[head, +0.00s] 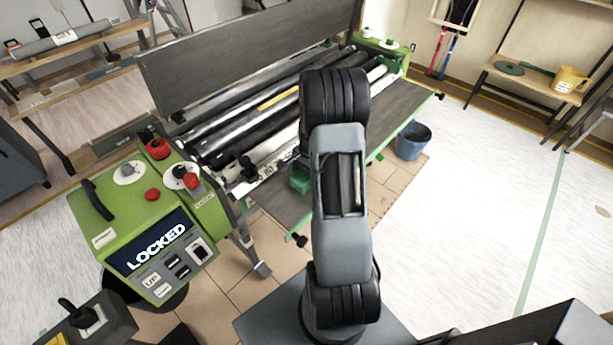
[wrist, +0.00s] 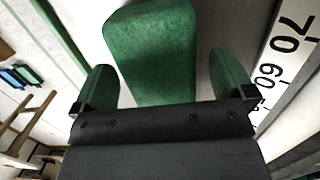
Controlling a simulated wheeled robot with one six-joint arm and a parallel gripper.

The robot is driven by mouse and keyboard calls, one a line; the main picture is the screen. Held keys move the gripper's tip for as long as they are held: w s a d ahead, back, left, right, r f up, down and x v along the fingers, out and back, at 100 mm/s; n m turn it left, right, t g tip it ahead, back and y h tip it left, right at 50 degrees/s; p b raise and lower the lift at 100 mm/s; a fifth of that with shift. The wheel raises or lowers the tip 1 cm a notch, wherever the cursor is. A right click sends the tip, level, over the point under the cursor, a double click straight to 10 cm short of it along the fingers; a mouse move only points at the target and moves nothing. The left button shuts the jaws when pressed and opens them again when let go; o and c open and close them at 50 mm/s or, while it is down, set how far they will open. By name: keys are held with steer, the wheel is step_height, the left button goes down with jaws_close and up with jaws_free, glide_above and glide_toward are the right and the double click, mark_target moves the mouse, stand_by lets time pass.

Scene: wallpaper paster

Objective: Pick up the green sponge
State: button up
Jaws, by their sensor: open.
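The green sponge (wrist: 152,40) fills the top middle of the wrist view, a block with a speckled surface. In the head view a small green block (head: 300,179), which looks like the same sponge, sits on the machine's grey front shelf beside my arm. My gripper (wrist: 160,65) is open, its two green-padded fingers on either side of the sponge. Pale gaps show between the sponge and each finger, so it is not clasped. In the head view my gripper is mostly hidden behind my arm.
The pasting machine has dark rollers and a green control box (head: 150,215) reading LOCKED. A numbered white scale (wrist: 285,60) runs right of the sponge in the wrist view. A blue bucket (head: 412,141) stands on the floor. Open floor lies to the right.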

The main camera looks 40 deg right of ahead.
steer(key=shift+f, duration=0.4)
steer(key=c, duration=1)
